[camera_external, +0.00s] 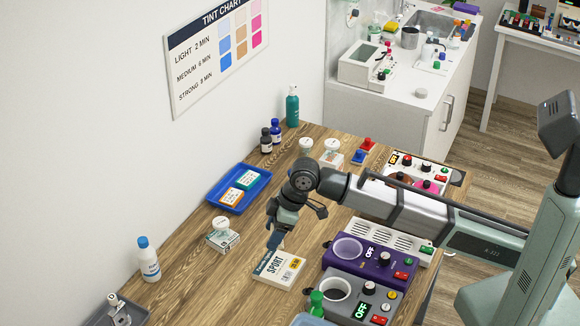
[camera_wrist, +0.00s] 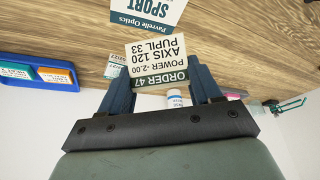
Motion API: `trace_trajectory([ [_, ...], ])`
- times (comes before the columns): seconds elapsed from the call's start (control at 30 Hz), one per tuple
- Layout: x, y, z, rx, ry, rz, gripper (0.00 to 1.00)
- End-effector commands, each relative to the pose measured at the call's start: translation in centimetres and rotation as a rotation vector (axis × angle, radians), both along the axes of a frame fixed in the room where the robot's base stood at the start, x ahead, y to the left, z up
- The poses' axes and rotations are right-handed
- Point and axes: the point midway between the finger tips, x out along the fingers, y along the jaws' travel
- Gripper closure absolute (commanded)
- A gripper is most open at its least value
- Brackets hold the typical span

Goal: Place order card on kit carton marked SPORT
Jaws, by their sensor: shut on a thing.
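My gripper (camera_external: 277,242) is shut on the order card (camera_wrist: 157,60), a white card with a dark green band reading ORDER 47, seen between the fingers (camera_wrist: 160,88) in the wrist view. The card cannot be made out clearly in the external view. The kit carton marked SPORT (camera_external: 285,270) lies flat on the wooden table, just below my fingertips in the external view. The carton also shows at the top edge of the wrist view (camera_wrist: 150,8), beyond the card and partly cut off. The card and carton look apart in the wrist view.
A blue tray (camera_external: 256,192) holds an orange and a teal box. A carton (camera_external: 226,241) with a white object on it stands left of my gripper. Purple (camera_external: 355,262) and grey (camera_external: 370,303) devices stand right of the SPORT carton. A blue-capped bottle (camera_external: 149,262) stands far left.

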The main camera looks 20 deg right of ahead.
Motion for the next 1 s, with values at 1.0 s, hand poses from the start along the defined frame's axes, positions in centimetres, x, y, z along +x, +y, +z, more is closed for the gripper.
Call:
trace_trajectory([
  [1.0,0.2,-0.3,-7.6,0.0,0.0,-0.154,0.7],
])
